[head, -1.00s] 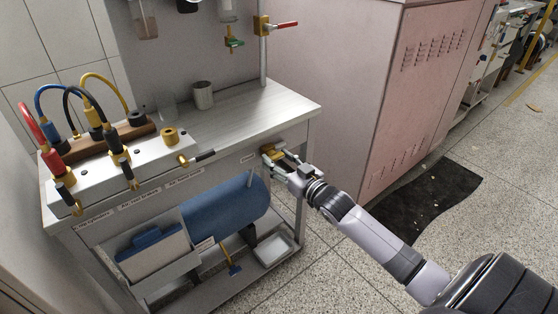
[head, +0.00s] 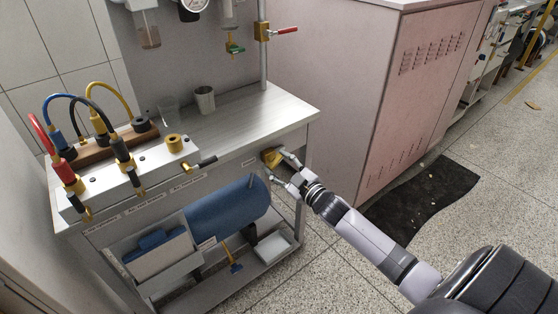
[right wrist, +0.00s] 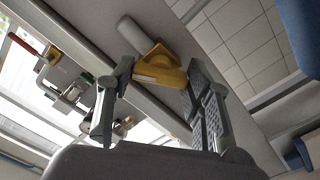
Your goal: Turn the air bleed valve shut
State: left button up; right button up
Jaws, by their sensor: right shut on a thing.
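A yellow valve piece (head: 272,157) sits on the bench's front edge near its right end. In the right wrist view, the yellow piece (right wrist: 160,68) has a raised wedge and a pale cylinder beside it. My right gripper (head: 281,166) is at the yellow piece, one finger on each side. In the right wrist view, my right gripper (right wrist: 160,80) is shut on it. I cannot read the label next to it, so I cannot tell if it is the air bleed valve. My left gripper is not in view.
The metal bench (head: 255,107) carries a manifold (head: 130,172) with coloured hoses and a grey cup (head: 204,99). A blue tank (head: 230,205) sits below. A red-handled valve (head: 284,31) is on the pipe behind. A pink cabinet (head: 400,110) stands to the right.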

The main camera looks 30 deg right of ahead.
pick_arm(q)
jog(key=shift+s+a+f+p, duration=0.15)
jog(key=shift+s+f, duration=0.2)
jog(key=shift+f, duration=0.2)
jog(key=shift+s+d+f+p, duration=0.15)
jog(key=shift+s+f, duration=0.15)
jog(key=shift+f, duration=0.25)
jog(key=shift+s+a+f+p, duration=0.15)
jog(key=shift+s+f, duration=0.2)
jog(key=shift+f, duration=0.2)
pick_arm(e)
jog(key=shift+f+n, duration=0.1)
jog(key=shift+n, duration=5.6)
jog(key=o, duration=1.1)
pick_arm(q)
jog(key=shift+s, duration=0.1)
pick_arm(e)
jog(key=shift+o, duration=0.2)
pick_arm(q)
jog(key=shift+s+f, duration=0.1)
